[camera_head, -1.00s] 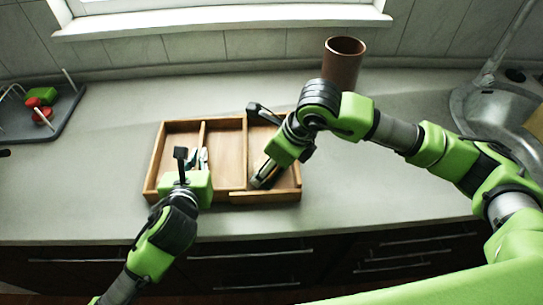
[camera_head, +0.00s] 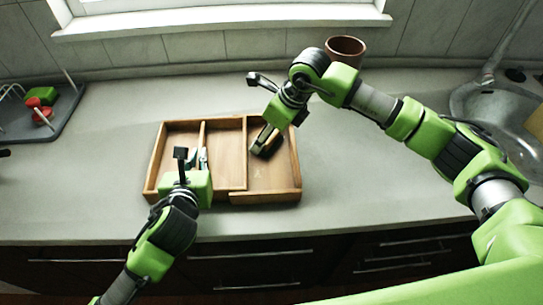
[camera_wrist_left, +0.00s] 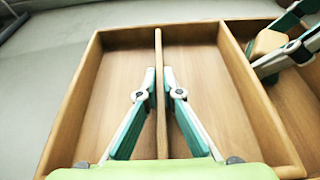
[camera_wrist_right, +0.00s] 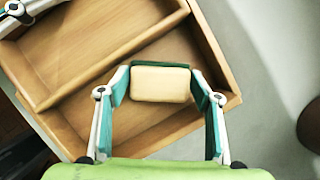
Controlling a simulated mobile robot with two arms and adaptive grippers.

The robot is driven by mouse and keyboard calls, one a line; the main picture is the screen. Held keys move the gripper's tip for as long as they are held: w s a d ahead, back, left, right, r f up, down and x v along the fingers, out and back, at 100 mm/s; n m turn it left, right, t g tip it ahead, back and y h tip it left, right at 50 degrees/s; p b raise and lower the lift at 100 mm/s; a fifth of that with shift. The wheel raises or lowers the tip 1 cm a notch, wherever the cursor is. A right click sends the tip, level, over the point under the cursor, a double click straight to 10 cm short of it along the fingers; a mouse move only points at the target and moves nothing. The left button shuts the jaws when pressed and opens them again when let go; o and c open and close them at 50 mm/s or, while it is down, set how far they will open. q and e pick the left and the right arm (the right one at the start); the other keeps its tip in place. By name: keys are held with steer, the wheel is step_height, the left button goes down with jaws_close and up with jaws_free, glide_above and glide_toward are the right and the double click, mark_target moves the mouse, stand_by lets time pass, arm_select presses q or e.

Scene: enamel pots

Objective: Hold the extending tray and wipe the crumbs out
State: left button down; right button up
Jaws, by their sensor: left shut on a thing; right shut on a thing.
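The wooden extending tray (camera_head: 238,196) lies on the counter, with divided compartments at left and a wider section at right. My left gripper (camera_wrist_left: 160,85) is shut on the tray's thin divider (camera_wrist_left: 162,135), one finger on each side, low over the left part. My right gripper (camera_wrist_right: 160,75) is shut on a cream sponge (camera_wrist_right: 160,85) with a dark green face. It holds the sponge inside the right section; in the head view the sponge (camera_head: 266,147) is partly hidden by the fingers. Small pale marks on the right section's floor may be crumbs, too faint to tell.
A brown pot (camera_head: 345,50) stands behind the tray, partly hidden by my right arm. A dark dish rack (camera_head: 45,118) with red and green items is at far left, a sink (camera_head: 500,115) at right. The counter (camera_head: 360,195) right of the tray is clear.

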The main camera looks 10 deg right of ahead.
steer(key=shift+w+f, duration=0.15)
steer(key=shift+w, duration=0.4)
steer(key=shift+s+a, duration=0.2)
steer(key=shift+s, duration=2.65)
steer(key=shift+s+a, duration=0.2)
steer(key=shift+s, duration=2.6)
step_height(320, 180, up, 13)
steer(key=shift+w, duration=0.1)
steer(key=d, duration=1)
